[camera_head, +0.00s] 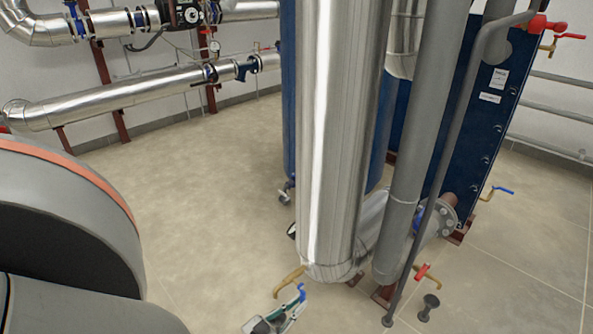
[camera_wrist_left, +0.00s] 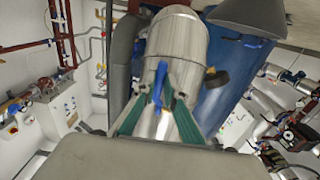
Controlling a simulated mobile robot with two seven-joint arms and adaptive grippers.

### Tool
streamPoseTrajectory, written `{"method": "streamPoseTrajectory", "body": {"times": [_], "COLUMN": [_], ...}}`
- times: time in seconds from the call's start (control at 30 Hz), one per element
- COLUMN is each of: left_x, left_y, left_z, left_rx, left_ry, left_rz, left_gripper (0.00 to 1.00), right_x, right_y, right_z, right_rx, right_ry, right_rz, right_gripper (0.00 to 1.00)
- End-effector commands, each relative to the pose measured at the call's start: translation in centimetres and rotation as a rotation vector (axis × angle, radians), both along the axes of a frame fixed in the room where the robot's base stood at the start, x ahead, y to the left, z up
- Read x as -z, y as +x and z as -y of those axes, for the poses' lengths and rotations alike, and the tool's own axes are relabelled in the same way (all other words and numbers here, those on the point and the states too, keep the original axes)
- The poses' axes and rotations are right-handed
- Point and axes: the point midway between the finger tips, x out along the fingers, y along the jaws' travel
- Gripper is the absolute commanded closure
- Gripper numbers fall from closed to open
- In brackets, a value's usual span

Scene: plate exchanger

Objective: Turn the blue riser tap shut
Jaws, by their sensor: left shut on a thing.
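The blue riser tap has a blue lever (camera_head: 301,291) on a brass body (camera_head: 289,279) at the foot of the shiny metal-clad riser (camera_head: 325,150). My left gripper (camera_head: 284,317) reaches it from below at the bottom of the head view, with green-edged fingers. In the left wrist view the blue lever (camera_wrist_left: 158,85) stands between the two green fingers of the left gripper (camera_wrist_left: 163,100), which is shut on it. The brass body is hard to make out in the wrist view. My right gripper is not in view.
A red-handled tap (camera_head: 423,271) and a grey pipe (camera_head: 408,150) stand just right of the riser. A blue-handled tap (camera_head: 501,190) projects by the blue plate exchanger (camera_head: 480,120). A small floor post (camera_head: 428,305) stands at lower right. The floor (camera_head: 200,190) to the left is clear.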

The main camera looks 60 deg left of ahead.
Motion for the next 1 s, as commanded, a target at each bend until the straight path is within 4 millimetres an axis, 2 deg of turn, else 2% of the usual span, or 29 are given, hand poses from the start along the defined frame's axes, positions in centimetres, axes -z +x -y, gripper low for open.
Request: {"method": "streamPoseTrajectory", "body": {"times": [0.37,0.4,0.47,0.83,1.0], "left_x": [-0.3,-0.3,-0.3,-0.1,0.0], "left_y": [0.4,0.4,0.4,0.0,-1.8], "left_z": [-0.3,-0.3,-0.3,0.0,0.4], "left_rx": [-0.002,-0.002,-0.002,0.000,0.000], "left_ry": [0.003,0.003,0.003,0.001,0.001], "left_rz": [0.009,0.009,0.009,0.005,0.003], "left_gripper": [1.00,0.87,0.72,0.72,0.72], "right_x": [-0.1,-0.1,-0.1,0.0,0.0], "right_y": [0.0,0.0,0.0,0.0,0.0], "right_z": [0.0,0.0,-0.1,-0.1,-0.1], "right_rx": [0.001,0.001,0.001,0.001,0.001], "right_ry": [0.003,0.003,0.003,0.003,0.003], "right_rz": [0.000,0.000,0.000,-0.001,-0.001], "right_gripper": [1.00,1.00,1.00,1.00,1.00]}}
